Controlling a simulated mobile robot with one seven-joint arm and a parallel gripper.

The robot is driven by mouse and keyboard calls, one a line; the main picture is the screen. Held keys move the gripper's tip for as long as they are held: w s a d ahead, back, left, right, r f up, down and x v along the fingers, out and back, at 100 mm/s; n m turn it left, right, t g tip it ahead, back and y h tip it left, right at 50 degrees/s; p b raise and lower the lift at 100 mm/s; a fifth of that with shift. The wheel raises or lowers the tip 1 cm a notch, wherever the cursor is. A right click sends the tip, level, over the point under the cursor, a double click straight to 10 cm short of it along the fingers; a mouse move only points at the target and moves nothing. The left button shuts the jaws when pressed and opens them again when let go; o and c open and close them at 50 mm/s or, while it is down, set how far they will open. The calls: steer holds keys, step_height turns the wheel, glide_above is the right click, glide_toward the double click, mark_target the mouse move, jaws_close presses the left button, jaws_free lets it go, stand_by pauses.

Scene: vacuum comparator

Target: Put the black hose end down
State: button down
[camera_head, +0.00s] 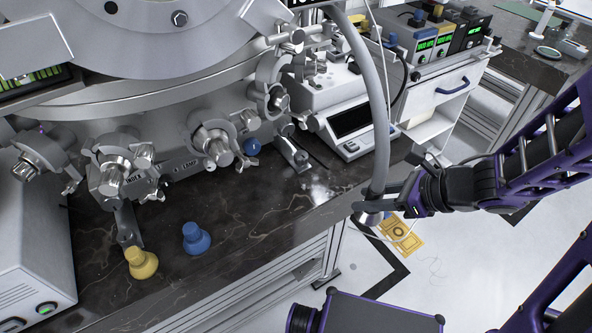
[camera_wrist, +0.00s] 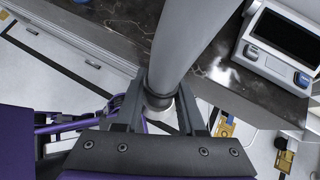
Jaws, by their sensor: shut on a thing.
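A grey hose (camera_head: 377,110) hangs down from the top of the head view. Its lower end (camera_head: 372,216) has a dark collar and a pale metal flange. My gripper (camera_head: 373,204) is shut on the hose just above that flange. In the wrist view the two fingers (camera_wrist: 160,103) lie on either side of the dark collar (camera_wrist: 158,88), and the hose (camera_wrist: 187,40) rises away from them. The held end appears just off the front edge of the dark stone bench (camera_head: 270,220), with floor behind it in the picture. The fingers partly hide the collar.
A blue knobbed piece (camera_head: 196,238) and a yellow one (camera_head: 141,262) stand on the bench. A white instrument with a dark display (camera_head: 352,120) is near the right bench end. The large metal chamber (camera_head: 160,100) has several clamped ports. Bare bench lies at its front middle.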

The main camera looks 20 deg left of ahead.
steer(key=w+a, duration=0.3)
steer(key=a, duration=0.1)
steer(key=w+a+f, duration=0.1)
steer(key=w+a, duration=0.3)
steer(key=a, duration=0.1)
steer(key=w+a+f, duration=0.1)
steer(key=w+a, duration=0.3)
steer(key=shift+w+a+f, duration=0.1)
steer(key=shift+w+a, duration=0.1)
steer(key=shift+a, duration=0.05)
steer(key=shift+w+a+f+b, duration=0.1)
steer(key=shift+f+b, duration=0.25)
steer(key=shift+f, duration=0.85)
steer(key=shift+w+f+b, duration=0.1)
steer(key=shift+f+b, duration=0.25)
steer(key=shift+f, duration=0.8)
steer(key=shift+f, duration=0.2)
steer(key=c, duration=0.5)
jaws_free()
steer(key=shift+r, duration=0.1)
